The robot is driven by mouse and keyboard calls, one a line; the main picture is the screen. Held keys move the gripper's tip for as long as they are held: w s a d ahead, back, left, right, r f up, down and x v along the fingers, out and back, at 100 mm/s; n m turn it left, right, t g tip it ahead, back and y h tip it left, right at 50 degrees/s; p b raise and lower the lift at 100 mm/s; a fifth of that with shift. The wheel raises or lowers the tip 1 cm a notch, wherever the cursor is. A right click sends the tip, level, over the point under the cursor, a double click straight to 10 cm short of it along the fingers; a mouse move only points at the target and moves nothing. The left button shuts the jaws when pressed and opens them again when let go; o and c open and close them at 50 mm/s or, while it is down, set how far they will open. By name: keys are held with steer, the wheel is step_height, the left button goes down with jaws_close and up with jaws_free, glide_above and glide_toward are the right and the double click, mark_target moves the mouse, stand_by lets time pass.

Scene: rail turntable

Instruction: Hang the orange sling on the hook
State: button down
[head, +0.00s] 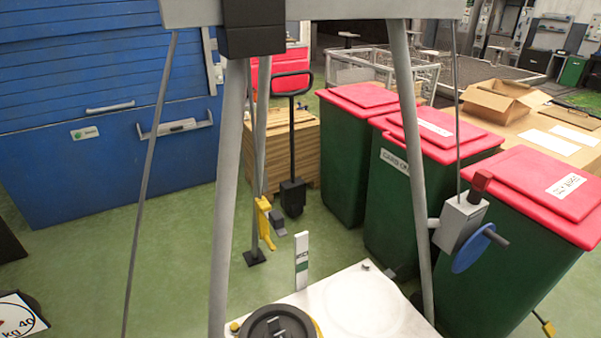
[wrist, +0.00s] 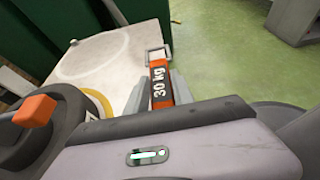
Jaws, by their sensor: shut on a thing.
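The orange sling (wrist: 158,88) shows in the wrist view as a short orange band with a dark "30 kg" label and a pale metal loop at its far end. My gripper (wrist: 157,94) is shut on it, one grey finger on each side. The band lies above or against the white plate's edge; I cannot tell which. In the head view, a yellow piece with a grey part (head: 265,222), possibly the hook, is at the rear tripod leg. I cannot make out its shape clearly. My gripper and the orange sling do not show in the head view.
Tripod legs (head: 228,200) frame the white plate (head: 355,305), which bears a dark round disc (head: 278,322). A winch with a blue wheel (head: 472,250) is at the right leg. Green bins with red lids (head: 425,190) stand at right. Green floor (head: 170,270) is open at left.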

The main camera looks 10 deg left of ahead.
steer(key=w+d+r, duration=0.1)
steer(key=w+r, duration=0.5)
steer(key=r, duration=0.4)
steer(key=w+r, duration=0.6)
steer(key=r, duration=0.3)
steer(key=w+d+r, duration=0.1)
steer(key=d+r, duration=0.4)
steer(key=r, duration=0.3)
steer(key=w+d+r, duration=0.2)
steer(key=d+r, duration=0.2)
steer(key=r, duration=0.3)
steer(key=shift+d+r, duration=0.35)
steer(key=shift+r, duration=0.05)
